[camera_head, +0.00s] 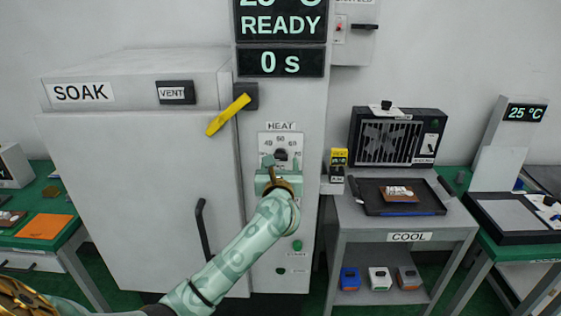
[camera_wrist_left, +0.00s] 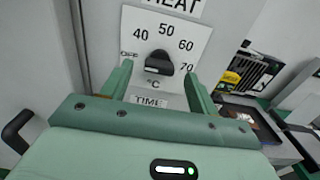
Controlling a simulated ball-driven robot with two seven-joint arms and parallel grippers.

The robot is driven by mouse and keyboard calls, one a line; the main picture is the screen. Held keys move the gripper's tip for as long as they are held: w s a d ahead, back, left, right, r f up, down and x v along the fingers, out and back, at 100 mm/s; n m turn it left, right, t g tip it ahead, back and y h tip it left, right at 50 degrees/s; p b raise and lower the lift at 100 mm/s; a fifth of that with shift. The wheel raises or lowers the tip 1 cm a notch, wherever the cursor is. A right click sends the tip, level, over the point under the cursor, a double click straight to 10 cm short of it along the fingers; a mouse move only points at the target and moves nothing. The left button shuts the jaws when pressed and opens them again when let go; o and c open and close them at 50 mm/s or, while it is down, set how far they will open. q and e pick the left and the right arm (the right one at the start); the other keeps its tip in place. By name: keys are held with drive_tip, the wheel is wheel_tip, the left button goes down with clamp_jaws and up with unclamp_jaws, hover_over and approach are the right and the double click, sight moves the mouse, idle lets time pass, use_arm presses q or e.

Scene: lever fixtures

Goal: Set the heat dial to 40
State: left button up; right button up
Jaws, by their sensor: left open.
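The heat dial (camera_head: 281,154) is a black knob on a white plate marked HEAT, on the front panel of the SOAK oven. In the left wrist view the dial (camera_wrist_left: 158,63) sits below an arc of marks: OFF, 40, 50, 60 and 70. A white mark shows on its lower left; I cannot tell its exact setting. My left gripper (camera_head: 281,166) is open in front of the panel, just below the dial. In the wrist view its fingers (camera_wrist_left: 161,76) stand on either side of the dial, apart from it. My right gripper is not in view.
A yellow lever (camera_head: 228,115) juts out above left of the dial. The display (camera_head: 281,25) reads READY, with 0 s below. The oven door handle (camera_head: 202,228) is to the left. A COOL cart (camera_head: 408,237) with a black tray (camera_head: 375,205) stands right.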

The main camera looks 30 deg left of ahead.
sight(280, 158)
use_arm(q)
drive_tip(key=shift+x, duration=1.6)
drive_tip(key=c, duration=1)
drive_tip(key=shift+r, duration=0.1)
